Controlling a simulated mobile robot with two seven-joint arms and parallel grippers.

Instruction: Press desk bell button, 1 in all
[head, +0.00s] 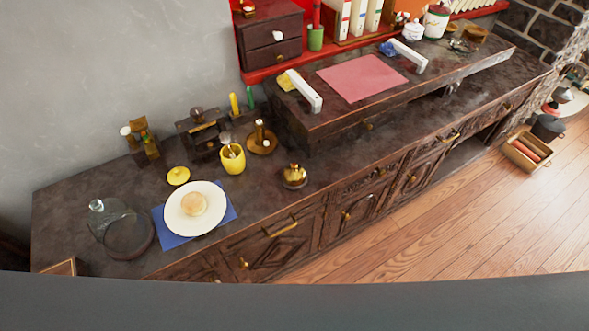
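A gold desk bell (294,177) with a small button on top stands on the dark wooden counter (262,197), near its front edge. It is to the right of the yellow cup and in front of the raised desk section. Nothing touches its button. Neither of my grippers shows in the head view.
A white plate with a bun (194,208) lies on a blue napkin (170,240) left of the bell. A yellow cup (233,160), a candle holder (262,139) and a glass dome (110,222) stand nearby. The raised desk (323,122) rises behind the bell. The wooden floor (440,225) in front is clear.

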